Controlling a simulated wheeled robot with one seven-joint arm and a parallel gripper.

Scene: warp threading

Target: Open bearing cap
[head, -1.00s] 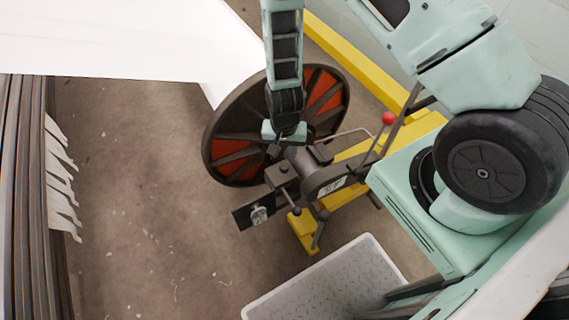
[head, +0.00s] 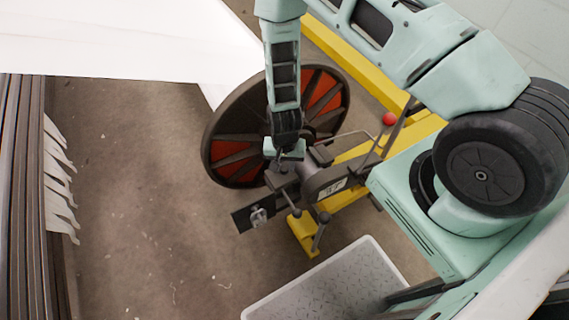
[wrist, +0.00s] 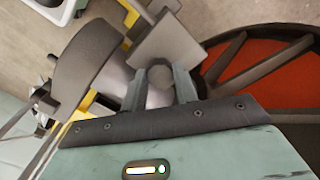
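The bearing cap (wrist: 168,40) shows in the wrist view as a grey block just beyond my fingertips. A round grey knob (wrist: 160,75) sits between my fingers, and both seem to touch it. My gripper (wrist: 160,88) appears shut on this knob. In the head view my gripper (head: 284,160) points down at the bearing beside the large wheel (head: 232,172) with red panels. My gripper partly hides the cap there, so I cannot tell its exact angle.
The grey bearing stand (head: 325,182) and a red-knobbed lever (head: 389,119) are right of my gripper. A yellow beam (head: 365,72) runs behind. A dark bar with a clamp (head: 258,216) sticks out front left. Open floor (head: 140,200) lies left; white sheet (head: 120,40) hangs above it.

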